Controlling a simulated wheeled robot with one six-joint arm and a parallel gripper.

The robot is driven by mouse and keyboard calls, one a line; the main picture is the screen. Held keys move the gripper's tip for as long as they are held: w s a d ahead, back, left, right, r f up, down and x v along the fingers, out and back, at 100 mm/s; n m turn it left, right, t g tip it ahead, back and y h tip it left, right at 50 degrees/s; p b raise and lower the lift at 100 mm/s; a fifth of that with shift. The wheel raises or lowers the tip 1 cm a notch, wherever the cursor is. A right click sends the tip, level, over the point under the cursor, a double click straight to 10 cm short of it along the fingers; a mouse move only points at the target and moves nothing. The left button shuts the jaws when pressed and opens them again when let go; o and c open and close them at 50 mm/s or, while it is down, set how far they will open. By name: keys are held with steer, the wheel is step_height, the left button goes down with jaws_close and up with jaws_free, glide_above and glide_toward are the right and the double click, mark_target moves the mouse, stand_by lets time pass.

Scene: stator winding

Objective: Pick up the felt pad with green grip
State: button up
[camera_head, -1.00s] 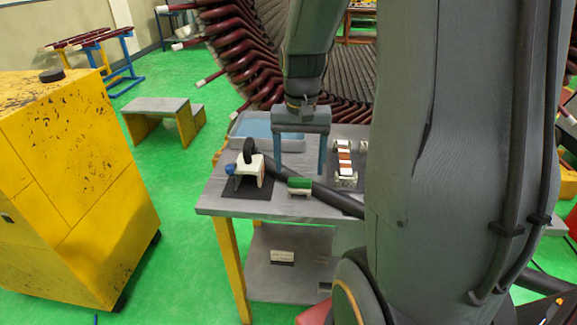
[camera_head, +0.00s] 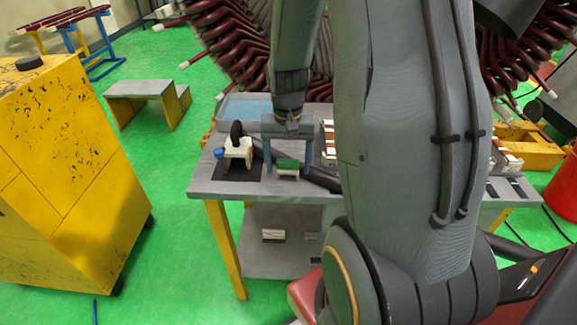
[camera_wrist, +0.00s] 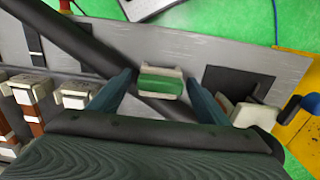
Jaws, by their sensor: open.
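The felt pad with green grip (camera_head: 287,167) is a small white block with a green top. It lies on the grey table, close to a thick dark bar. In the wrist view the felt pad (camera_wrist: 160,83) sits between and beyond the two blue fingers, with nothing touching it. My gripper (camera_head: 288,168) points down at the table with its blue fingers apart, and it is empty. In the wrist view my gripper (camera_wrist: 165,85) shows the same wide gap.
A white device with a black wheel and blue knob (camera_head: 238,150) stands on a dark mat left of the pad. The dark bar (camera_head: 318,178) runs beside the pad. A blue tray (camera_head: 245,107) is at the back. White-and-brown parts (camera_wrist: 30,95) lie to the other side.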

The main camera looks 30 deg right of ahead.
mark_target(288, 159)
steer(key=c, duration=1.2)
steer(key=shift+o, duration=0.2)
steer(key=shift+r+b, duration=0.95)
steer(key=shift+r, duration=4.1)
